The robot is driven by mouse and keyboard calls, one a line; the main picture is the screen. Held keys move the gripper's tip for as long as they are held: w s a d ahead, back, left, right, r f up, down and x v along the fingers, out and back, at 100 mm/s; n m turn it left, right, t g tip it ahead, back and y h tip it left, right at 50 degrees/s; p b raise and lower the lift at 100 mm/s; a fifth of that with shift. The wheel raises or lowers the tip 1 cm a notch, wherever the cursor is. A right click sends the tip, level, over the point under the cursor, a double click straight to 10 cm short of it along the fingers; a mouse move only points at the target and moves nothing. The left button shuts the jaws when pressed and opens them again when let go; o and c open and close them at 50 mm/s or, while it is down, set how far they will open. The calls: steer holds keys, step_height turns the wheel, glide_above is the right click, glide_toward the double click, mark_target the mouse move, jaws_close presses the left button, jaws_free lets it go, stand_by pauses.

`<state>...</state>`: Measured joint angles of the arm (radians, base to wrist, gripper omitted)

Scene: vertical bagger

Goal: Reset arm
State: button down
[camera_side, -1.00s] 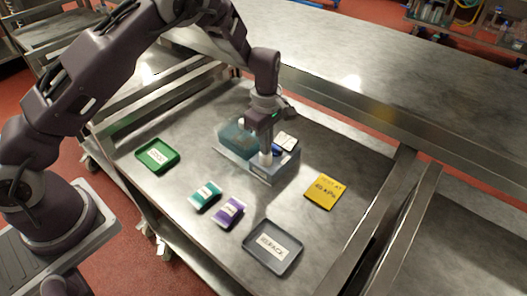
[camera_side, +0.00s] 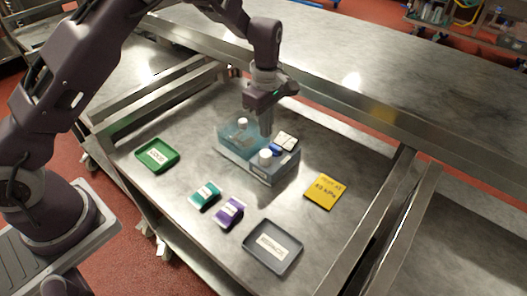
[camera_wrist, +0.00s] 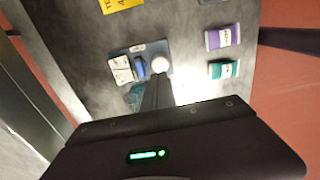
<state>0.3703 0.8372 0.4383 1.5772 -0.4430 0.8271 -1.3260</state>
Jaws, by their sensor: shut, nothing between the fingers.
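My gripper (camera_side: 265,128) is shut and empty, pointing down above the grey-blue machine block on the table. In the wrist view my gripper (camera_wrist: 156,88) shows as a dark closed pair of fingers. The block (camera_side: 262,171) carries a translucent teal bin (camera_side: 233,133), a white round knob (camera_side: 265,157), a blue part (camera_side: 277,148) and a white panel (camera_side: 287,140). In the wrist view the white knob (camera_wrist: 162,62) and the blue part (camera_wrist: 140,66) lie just beyond the fingertips. The fingers partly hide the teal bin there.
A green tray (camera_side: 140,154) lies at left and a grey tray (camera_side: 256,263) at front. Between them are a teal packet (camera_side: 203,193) and a purple packet (camera_side: 228,213). A yellow card (camera_side: 325,191) lies at right. A raised metal counter (camera_side: 380,75) runs along the back.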

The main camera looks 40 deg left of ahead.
steer(key=s+a+r+m+t+h, duration=0.1)
steer(key=s+r+m, duration=0.35)
steer(key=r, duration=0.45)
steer(key=s+a+r+m+t+h, duration=0.1)
steer(key=s+r+m, duration=0.2)
steer(key=s+r, duration=0.45)
steer(key=s+a+r+m+t+y, duration=0.1)
steer(key=s+r+m, duration=0.1)
steer(key=s+m, duration=0.3)
steer(key=s+a+r+m+t+y, duration=0.1)
steer(key=s+m, duration=0.4)
steer(key=s, duration=0.9)
step_height(320, 180, up, 2)
steer(key=shift+a+t, duration=0.45)
steer(key=shift+t, duration=0.35)
